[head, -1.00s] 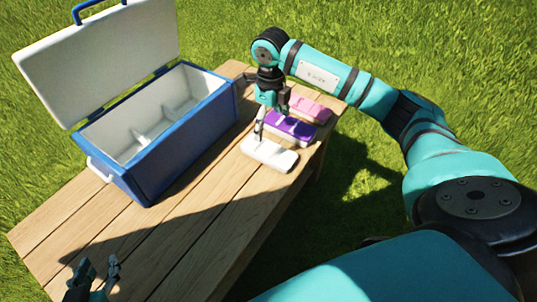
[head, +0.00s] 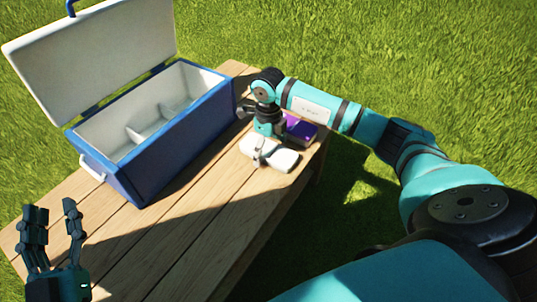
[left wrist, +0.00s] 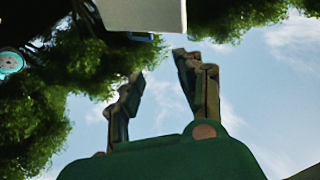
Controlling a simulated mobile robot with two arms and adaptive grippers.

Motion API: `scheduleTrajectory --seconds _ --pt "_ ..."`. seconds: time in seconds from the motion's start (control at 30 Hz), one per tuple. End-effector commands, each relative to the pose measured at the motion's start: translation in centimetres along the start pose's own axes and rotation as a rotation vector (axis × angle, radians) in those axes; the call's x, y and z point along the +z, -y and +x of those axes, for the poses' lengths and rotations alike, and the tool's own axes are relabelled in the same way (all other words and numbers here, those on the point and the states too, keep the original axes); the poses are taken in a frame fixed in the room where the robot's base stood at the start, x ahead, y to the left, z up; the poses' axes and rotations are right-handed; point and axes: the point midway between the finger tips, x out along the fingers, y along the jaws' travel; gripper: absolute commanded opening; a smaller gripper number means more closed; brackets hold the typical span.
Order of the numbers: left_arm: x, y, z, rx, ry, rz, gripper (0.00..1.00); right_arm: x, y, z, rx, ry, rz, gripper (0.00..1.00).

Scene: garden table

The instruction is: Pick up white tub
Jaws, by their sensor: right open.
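The white tub (head: 286,160) lies on the wooden table near its right edge, in front of the blue cooler. My right gripper (head: 259,153) is low over the tub's left part, with a finger in front of it. It is open. The gripper covers part of the tub, and I cannot tell whether its fingers touch it. My left gripper (head: 53,208) is at the lower left of the head view, fingers pointing up, open and empty. Its spread fingers also show in the left wrist view (left wrist: 158,78) against the sky.
A purple tub (head: 301,130) lies just behind the white one, partly hidden by my right arm. The open blue cooler (head: 172,150) with white inner dividers stands at the left, its lid (head: 95,55) tipped back. The front of the table (head: 190,240) is clear.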

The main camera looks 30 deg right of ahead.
Motion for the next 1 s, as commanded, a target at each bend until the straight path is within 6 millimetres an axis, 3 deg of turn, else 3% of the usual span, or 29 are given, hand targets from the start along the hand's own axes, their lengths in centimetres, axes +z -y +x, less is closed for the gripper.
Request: scheduleTrajectory --seconds 0.13,0.37,0.87,1.0 --pt "-1.12 -0.17 0.0 0.004 -0.067 -0.003 0.36 0.03 0.02 0.82 0.0 0.001 0.001 0.94" --pt "-1.32 -0.19 0.02 0.004 -0.075 -0.003 0.36 0.02 0.02 0.83 0.0 0.001 0.0 0.94" --pt "-1.25 -0.19 0.03 0.004 -0.072 -0.003 0.36 0.01 0.02 0.81 0.0 0.001 0.0 0.3" --pt "-1.25 -0.2 0.03 0.004 -0.072 -0.003 0.36 0.03 0.03 0.76 0.0 0.002 0.0 0.27"
